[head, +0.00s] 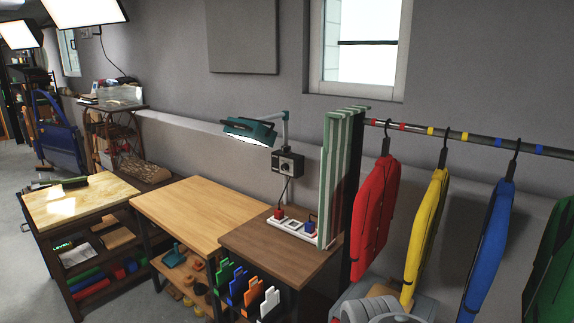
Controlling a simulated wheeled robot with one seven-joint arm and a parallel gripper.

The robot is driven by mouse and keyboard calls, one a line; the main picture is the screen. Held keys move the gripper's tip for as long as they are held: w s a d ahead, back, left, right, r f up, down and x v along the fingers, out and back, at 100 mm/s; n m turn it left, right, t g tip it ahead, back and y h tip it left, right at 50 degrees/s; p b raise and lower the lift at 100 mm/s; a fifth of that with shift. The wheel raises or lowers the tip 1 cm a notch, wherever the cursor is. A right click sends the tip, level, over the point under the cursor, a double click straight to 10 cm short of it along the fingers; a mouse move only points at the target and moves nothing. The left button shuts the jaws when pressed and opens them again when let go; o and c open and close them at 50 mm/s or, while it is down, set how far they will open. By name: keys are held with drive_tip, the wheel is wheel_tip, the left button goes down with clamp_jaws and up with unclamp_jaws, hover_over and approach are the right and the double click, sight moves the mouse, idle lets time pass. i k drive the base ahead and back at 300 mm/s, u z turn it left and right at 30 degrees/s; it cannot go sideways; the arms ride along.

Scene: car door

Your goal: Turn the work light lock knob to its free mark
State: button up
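The work light (250,131) has a teal head on a teal bracket against the wall, above the back of the dark wooden bench. A dark control box (288,164) hangs just below and right of it, with a pale round knob-like part on its front. Which part is the lock knob, its marks and where it points are too small to tell. My gripper is not in view; a grey rounded part at the bottom edge looks like my arm.
A light wooden bench (190,210) has a clear top.

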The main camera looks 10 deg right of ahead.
sight(285, 148)
drive_tip(key=u, duration=0.45)
drive_tip(key=i, duration=0.75)
drive_tip(key=u, duration=0.7)
drive_tip(key=i, duration=1.65)
drive_tip(key=z, duration=0.45)
